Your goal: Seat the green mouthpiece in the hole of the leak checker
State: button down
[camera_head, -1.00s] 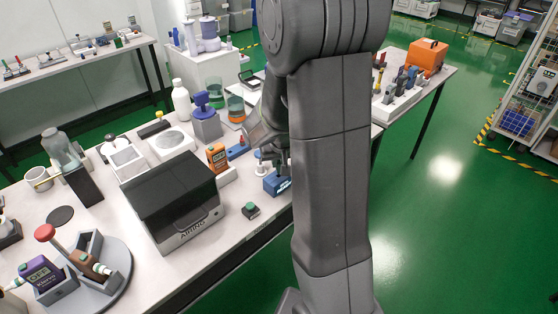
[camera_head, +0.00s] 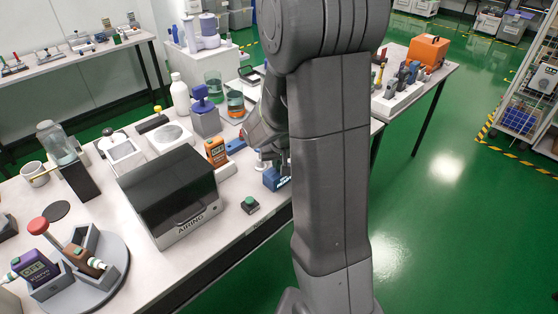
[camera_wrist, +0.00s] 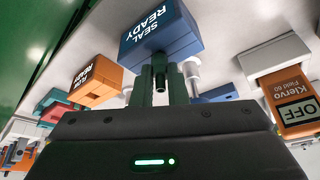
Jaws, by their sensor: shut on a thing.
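The leak checker appears to be the blue box marked SEAL READY (camera_wrist: 157,36), just past my fingertips in the wrist view. In the head view the blue box (camera_head: 276,179) is near the table's front edge, partly behind my arm. My gripper (camera_wrist: 161,82) is shut on a small dark, greenish piece that I take for the green mouthpiece (camera_wrist: 160,83). Its outline is hard to part from the fingers. The hole cannot be made out, and I cannot tell whether the piece touches the box. In the head view my arm hides the fingertips.
White posts (camera_wrist: 192,78) stand close beside my fingers. An orange box marked FLOW READY (camera_wrist: 95,80) and an orange Klervo meter (camera_wrist: 292,107) flank them. A black-lidded case (camera_head: 168,190) and a green-topped button box (camera_head: 250,205) stand left of the blue box.

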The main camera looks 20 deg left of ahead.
jog(key=shift+f, duration=0.2)
jog(key=c, duration=1.4)
grip_release()
jog(key=shift+r, duration=0.1)
jog(key=shift+o, duration=0.2)
jog(key=p+v, duration=0.1)
jog(key=v, duration=1.2)
jog(key=shift+s+r, duration=0.15)
jog(key=shift+r, duration=0.25)
jog(key=b+x, duration=0.1)
jog(key=x, duration=1.3)
jog(key=shift+d, duration=0.1)
jog(key=shift+r, duration=0.3)
